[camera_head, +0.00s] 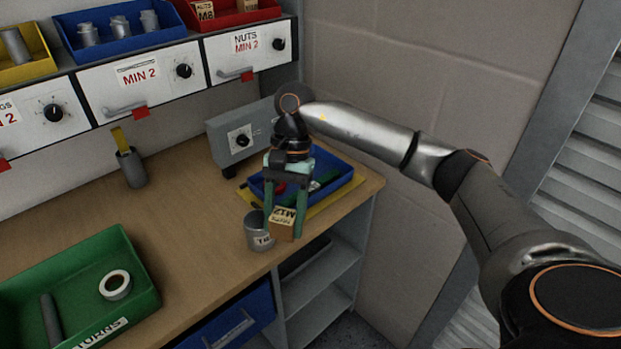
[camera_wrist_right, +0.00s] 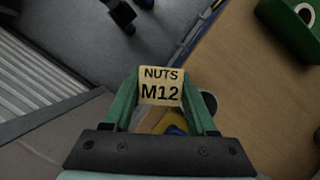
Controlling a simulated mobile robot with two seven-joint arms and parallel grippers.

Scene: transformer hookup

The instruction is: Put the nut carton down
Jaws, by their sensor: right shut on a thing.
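The nut carton (camera_head: 282,224) is a small tan box marked M12. In the right wrist view the carton (camera_wrist_right: 161,87) reads "NUTS M12". My right gripper (camera_head: 285,212) is shut on it, with a green finger on each side. It is over the front right part of the wooden bench (camera_head: 190,220), in front of the blue tray. I cannot tell how far the carton is above the bench top. My left gripper is not in view.
A grey tin (camera_head: 257,236) stands just left of the carton. A blue tray (camera_head: 345,180) lies on a yellow mat behind it. A grey box with a knob (camera_head: 232,143) stands further back. A green bin (camera_head: 130,260) is at the left. Bench between is clear.

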